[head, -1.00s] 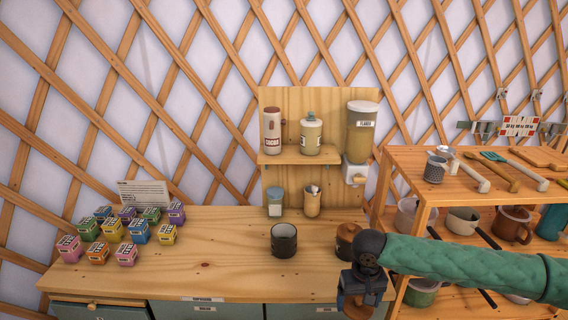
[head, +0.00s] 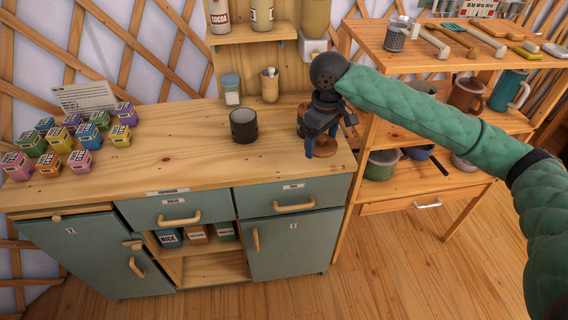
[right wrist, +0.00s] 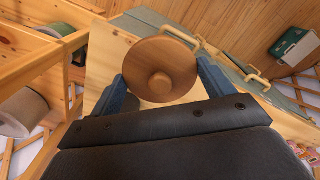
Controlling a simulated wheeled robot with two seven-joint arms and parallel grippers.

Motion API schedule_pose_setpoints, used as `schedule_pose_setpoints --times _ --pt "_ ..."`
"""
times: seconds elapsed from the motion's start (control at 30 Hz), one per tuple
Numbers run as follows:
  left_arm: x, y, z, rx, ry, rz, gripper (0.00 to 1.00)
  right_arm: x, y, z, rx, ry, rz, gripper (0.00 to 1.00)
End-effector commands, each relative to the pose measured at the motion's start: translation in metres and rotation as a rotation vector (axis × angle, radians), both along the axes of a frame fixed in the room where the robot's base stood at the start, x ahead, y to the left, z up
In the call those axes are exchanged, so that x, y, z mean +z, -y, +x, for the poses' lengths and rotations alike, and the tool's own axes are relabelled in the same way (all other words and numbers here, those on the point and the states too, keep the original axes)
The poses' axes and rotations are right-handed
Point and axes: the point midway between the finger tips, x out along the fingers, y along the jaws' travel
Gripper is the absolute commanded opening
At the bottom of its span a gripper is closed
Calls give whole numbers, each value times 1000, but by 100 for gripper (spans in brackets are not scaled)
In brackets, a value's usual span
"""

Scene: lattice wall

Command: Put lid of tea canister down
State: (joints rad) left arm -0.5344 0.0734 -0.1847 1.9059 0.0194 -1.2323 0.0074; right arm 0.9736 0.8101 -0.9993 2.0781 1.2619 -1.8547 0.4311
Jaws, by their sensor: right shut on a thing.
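My right gripper (head: 318,147) is shut on a round wooden lid (head: 327,153) and holds it near the front right corner of the counter. In the right wrist view, the lid (right wrist: 160,68) with its central knob sits between the two blue fingers. I cannot tell from these views whether the lid touches the counter. A brown canister (head: 302,114) stands on the counter just behind the gripper and is mostly hidden by it. My left gripper is not in view.
The wooden counter (head: 180,160) is clear across its middle front. Several colourful small boxes (head: 60,138) are at the far left. A shelf unit (head: 400,62) with pots and utensils stands close on the right.

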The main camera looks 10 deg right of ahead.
Motion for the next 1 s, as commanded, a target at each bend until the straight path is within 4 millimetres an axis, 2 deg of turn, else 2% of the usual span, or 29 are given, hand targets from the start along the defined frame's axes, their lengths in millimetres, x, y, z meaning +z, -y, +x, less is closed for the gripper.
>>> schedule_pose_setpoints --times 0.17,0.3,0.8,1.0 --pt "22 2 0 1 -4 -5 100 10 3 2 90 -4 3 57" --pt "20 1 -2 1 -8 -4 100 9 -4 8 111 -6 3 57" --pt "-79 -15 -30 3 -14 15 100 -41 -71 63 110 -6 2 57" --pt "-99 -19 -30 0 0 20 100 -56 -87 78 109 -5 2 57"
